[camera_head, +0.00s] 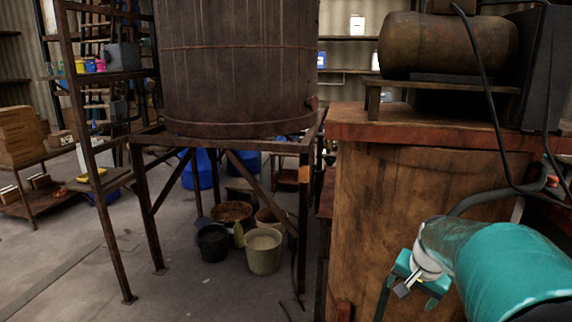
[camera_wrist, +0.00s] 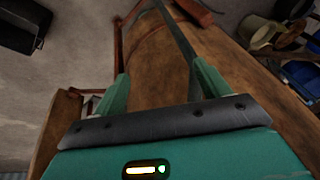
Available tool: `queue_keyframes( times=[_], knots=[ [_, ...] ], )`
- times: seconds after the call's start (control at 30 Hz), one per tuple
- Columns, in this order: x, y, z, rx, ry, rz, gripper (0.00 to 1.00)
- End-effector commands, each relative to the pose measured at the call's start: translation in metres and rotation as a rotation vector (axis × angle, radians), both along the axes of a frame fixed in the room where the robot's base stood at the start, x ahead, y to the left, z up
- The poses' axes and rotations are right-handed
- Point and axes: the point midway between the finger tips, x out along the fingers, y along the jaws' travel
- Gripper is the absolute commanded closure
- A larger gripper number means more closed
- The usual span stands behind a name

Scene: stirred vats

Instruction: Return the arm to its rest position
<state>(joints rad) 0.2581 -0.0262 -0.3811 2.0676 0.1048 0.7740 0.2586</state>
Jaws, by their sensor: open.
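My gripper shows in the wrist view (camera_wrist: 161,72), with its two green fingers wide apart and nothing between them. In the head view my teal arm comes in from the lower right, and the gripper end (camera_head: 418,278) is beside the front of a brown wooden vat (camera_head: 375,215). The fingertips are hard to make out there. In the wrist view a brown curved wooden surface (camera_wrist: 155,75) fills the space beyond the fingers. I cannot tell whether the fingers touch it.
A large dark vat (camera_head: 240,65) stands on a rusty metal frame (camera_head: 145,200) at left of centre. Several buckets, including a pale one (camera_head: 263,252), sit under it. A rusty tank (camera_head: 450,45) and a black hose (camera_head: 490,95) are above the brown vat. Floor is clear at lower left.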

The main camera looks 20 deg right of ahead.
Motion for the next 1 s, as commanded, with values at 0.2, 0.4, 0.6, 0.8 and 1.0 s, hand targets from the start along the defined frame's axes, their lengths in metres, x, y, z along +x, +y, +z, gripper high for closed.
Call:
queue_keyframes(
  times=[0.2,0.4,0.6,0.8,1.0],
  knots=[
    [-0.017,0.11,0.035,-0.031,-0.054,0.311,0.25],
    [-0.054,0.193,0.052,-0.105,-0.086,0.585,0.25],
    [-0.098,0.25,0.055,-0.206,-0.103,0.815,0.25],
    [-0.114,0.265,0.052,-0.249,-0.105,0.889,0.25],
    [-0.114,0.265,0.052,-0.249,-0.105,0.889,0.25]
  ],
)
